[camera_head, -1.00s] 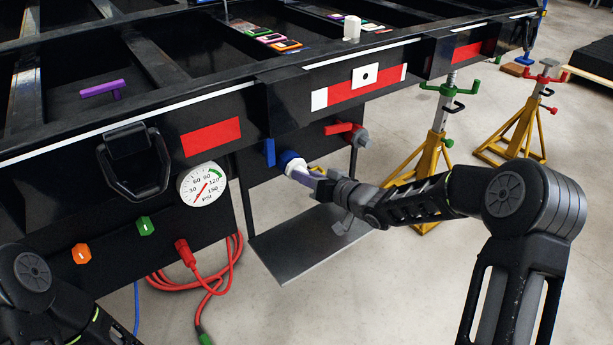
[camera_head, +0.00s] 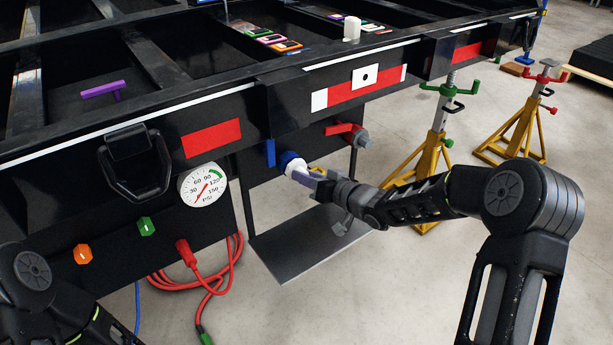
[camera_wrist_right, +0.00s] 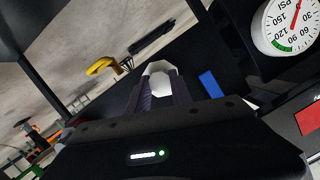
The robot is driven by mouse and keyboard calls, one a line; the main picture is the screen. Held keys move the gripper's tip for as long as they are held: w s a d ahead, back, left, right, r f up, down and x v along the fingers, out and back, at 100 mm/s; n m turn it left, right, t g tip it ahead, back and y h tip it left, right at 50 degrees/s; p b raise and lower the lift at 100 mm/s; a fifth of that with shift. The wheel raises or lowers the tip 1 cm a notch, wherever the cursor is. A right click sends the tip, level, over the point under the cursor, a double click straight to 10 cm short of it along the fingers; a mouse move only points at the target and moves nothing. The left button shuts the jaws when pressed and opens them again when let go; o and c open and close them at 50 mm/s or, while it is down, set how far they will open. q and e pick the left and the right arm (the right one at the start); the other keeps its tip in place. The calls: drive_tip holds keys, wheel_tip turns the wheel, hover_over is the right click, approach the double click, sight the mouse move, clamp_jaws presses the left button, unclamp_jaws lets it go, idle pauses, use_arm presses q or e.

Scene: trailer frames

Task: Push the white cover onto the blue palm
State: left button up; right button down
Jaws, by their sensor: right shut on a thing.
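The blue palm (camera_head: 288,158) is a round blue fitting on the black panel under the trailer frame. The white cover (camera_head: 297,168) is at its front, on the gripper side, and seems to touch it; how far on it sits I cannot tell. My right gripper (camera_head: 314,176) is shut on the white cover, reaching in from the right. In the right wrist view the white cover (camera_wrist_right: 160,70) shows between the two dark fingers (camera_wrist_right: 160,88); the blue palm is hidden there. Of my left arm only links show at the lower left; its gripper is not in view.
A blue lever (camera_head: 269,153) is left of the palm and a red handle (camera_head: 342,129) to the upper right. A black shelf plate (camera_head: 300,250) lies below. A pressure gauge (camera_head: 203,185) and red hoses (camera_head: 215,275) are at the left. Yellow jack stands (camera_head: 430,160) stand behind my right arm.

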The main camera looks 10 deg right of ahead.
drive_tip(key=shift+w+a, duration=0.2)
drive_tip(key=shift+w, duration=0.3)
idle(0.3)
drive_tip(key=c, duration=1.1)
unclamp_jaws()
drive_tip(key=p+v, duration=0.2)
drive_tip(key=v, duration=0.5)
drive_tip(key=shift+s+d+r, duration=0.1)
drive_tip(key=shift+s+d, duration=0.05)
drive_tip(key=shift+s, duration=0.2)
